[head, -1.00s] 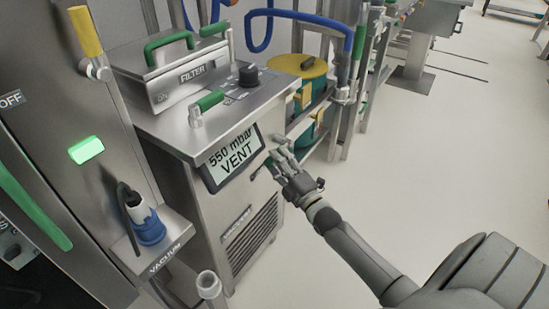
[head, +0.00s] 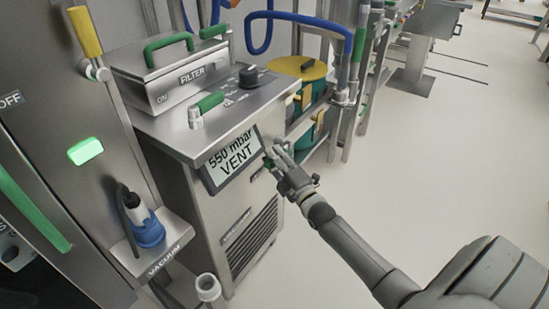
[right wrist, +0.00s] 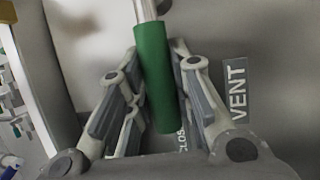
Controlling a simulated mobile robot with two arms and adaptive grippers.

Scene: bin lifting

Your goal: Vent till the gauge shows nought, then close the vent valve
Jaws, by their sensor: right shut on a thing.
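The gauge display (head: 234,162) on the front of the steel vacuum unit reads "550 mbar VENT". The vent valve has a green handle (right wrist: 154,75) on a metal stem, seen in the right wrist view beside a "VENT" label (right wrist: 237,90). A partly hidden "CLOS…" marking shows next to the handle's lower end. My right gripper (head: 279,160) is at the unit's front, just right of the display. In the right wrist view its fingers (right wrist: 155,110) are on both sides of the green handle and hold it. My left gripper is not in view.
A filter box (head: 168,75) with green handles, a black knob (head: 248,76) and another green-handled valve (head: 206,107) sit on top of the unit. A blue connector (head: 147,229) stands on the "VACUUM" shelf at left. The floor at right is clear.

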